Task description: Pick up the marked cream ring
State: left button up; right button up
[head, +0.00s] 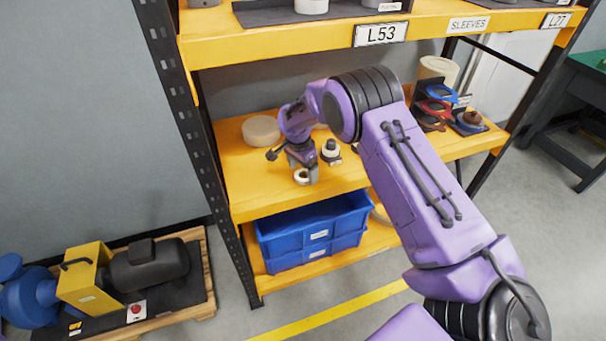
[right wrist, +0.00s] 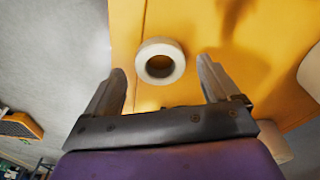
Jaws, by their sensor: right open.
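A small cream ring (head: 300,178) lies flat near the front edge of the yellow middle shelf. It also shows in the right wrist view (right wrist: 143,63), with its dark hole facing the camera. I cannot make out a mark on it. My right gripper (head: 305,168) points down just over the ring, with its fingers apart and nothing held. In the right wrist view the ring appears between and beyond the open fingertips (right wrist: 160,68), apart from both. My left gripper is not in view.
A larger cream disc (head: 261,130) lies behind and left of my gripper. A small black-and-white piece (head: 330,151) stands just right. Coloured rings (head: 437,108) fill the shelf's right end. The upper shelf (head: 270,40) overhangs. Blue crates (head: 316,234) sit below.

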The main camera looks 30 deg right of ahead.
jog(key=shift+w+d+f, duration=0.15)
jog(key=shift+w+f, duration=0.05)
jog(key=shift+f, duration=0.75)
jog(key=shift+s+r, duration=0.2)
jog(key=shift+s, duration=0.05)
jog(key=c, duration=1.1)
jog(key=shift+c, duration=0.2)
jog(key=shift+w+r, duration=0.1)
jog(key=shift+r, duration=0.05)
notch_tip(320, 180, up, 3)
jog(key=shift+b, duration=0.75)
jog(key=s+r+b, duration=0.1)
jog(key=s+r, duration=0.8)
jog(key=s, duration=0.5)
jog(key=shift+r+b, duration=0.35)
jog(key=shift+b, duration=0.05)
